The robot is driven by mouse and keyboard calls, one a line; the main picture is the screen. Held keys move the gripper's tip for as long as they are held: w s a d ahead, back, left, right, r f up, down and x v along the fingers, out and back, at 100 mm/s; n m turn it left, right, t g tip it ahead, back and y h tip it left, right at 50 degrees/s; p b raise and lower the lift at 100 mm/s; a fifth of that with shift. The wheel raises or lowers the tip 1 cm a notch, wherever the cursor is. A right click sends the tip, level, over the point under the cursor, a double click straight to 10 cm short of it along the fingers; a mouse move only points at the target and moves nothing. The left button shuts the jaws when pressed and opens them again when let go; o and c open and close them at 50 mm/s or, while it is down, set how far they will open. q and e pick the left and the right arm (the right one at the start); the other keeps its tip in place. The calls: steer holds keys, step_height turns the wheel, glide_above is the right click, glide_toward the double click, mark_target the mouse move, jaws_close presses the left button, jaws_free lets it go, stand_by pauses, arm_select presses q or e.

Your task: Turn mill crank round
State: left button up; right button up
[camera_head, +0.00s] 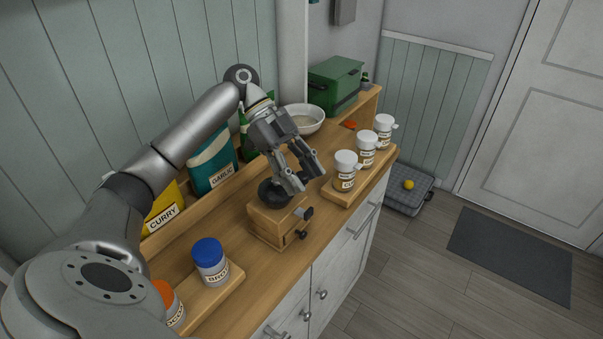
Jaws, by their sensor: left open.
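The mill (268,224) is a wooden box with a dark round top (273,194), standing on the wooden counter. A small dark block (308,213) and a dark knob (303,235) show at its right side. I cannot tell which dark part is the crank, as my gripper covers part of the mill's top. My left gripper (307,180) is open just above and to the right of the dark top, fingers pointing down. Whether it touches the mill is unclear. My right gripper is out of view.
White-lidded jars (345,172) stand on a wooden stand right of the mill. A blue-lidded jar (210,262) stands nearer, at the left. A white bowl (304,118), a green box (335,85) and GARLIC (213,165) and CURRY (163,212) packs are behind. Bare counter (255,275) lies in front.

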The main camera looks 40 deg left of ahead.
arm_select(q)
steer(key=v, duration=1.2)
steer(key=shift+f, duration=0.1)
stand_by(0.5)
